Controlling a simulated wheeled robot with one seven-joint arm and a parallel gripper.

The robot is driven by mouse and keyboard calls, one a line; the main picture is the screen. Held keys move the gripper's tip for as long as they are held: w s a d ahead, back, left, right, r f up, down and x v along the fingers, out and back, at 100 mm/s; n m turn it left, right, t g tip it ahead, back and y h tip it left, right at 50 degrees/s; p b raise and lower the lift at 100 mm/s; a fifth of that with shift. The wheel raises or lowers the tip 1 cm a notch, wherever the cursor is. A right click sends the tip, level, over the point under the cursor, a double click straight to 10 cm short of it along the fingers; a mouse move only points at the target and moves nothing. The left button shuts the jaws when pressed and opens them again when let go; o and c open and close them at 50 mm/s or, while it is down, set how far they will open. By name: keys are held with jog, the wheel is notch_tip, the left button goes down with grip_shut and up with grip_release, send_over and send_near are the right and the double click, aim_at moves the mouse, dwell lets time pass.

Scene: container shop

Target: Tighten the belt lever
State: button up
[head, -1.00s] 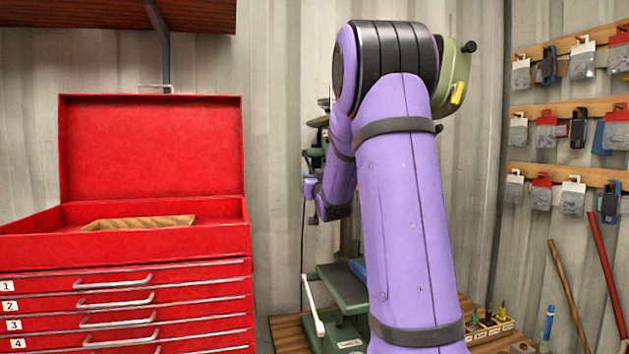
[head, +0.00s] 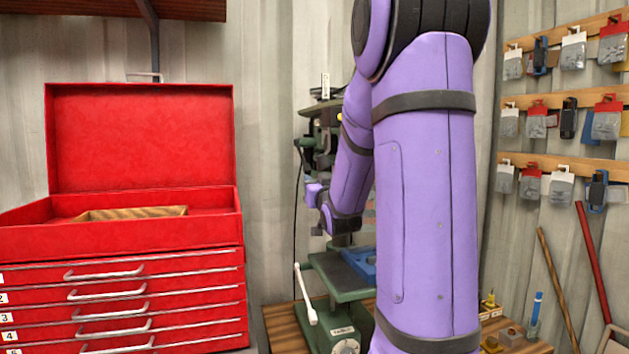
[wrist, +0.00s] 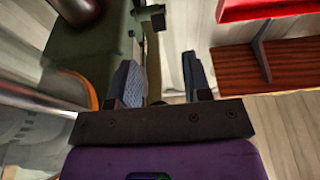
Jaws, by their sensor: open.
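A green drill press (head: 322,120) stands behind my arm in the head view, much of it hidden. In the wrist view, its green housing (wrist: 90,65) fills the upper left. A small dark part (wrist: 157,20) sticks out at the housing's right edge; I cannot tell whether this is the belt lever. My gripper (wrist: 163,82) is open, with nothing seen between its two blue-grey fingers. It points up beside the housing, below and apart from the dark part. In the head view, a white-handled lever (head: 305,295) stands at the left of the press's lower part.
A red tool chest (head: 140,140) with an open lid stands at the left. A wooden bench (head: 280,325) carries the press and small items at its right. Hanging tool packs (head: 530,188) and leaning poles (head: 594,262) are at the right wall.

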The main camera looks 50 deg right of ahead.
aim_at(308, 171)
jog(key=shift+f, duration=0.1)
jog(key=shift+t+h, duration=0.4)
jog(key=shift+t, duration=0.3)
jog(key=x, duration=0.3)
jog(key=f+x, duration=0.1)
jog(key=x, duration=0.5)
jog(key=shift+w+d, duration=0.35)
jog(key=shift+w, duration=0.15)
grip_shut()
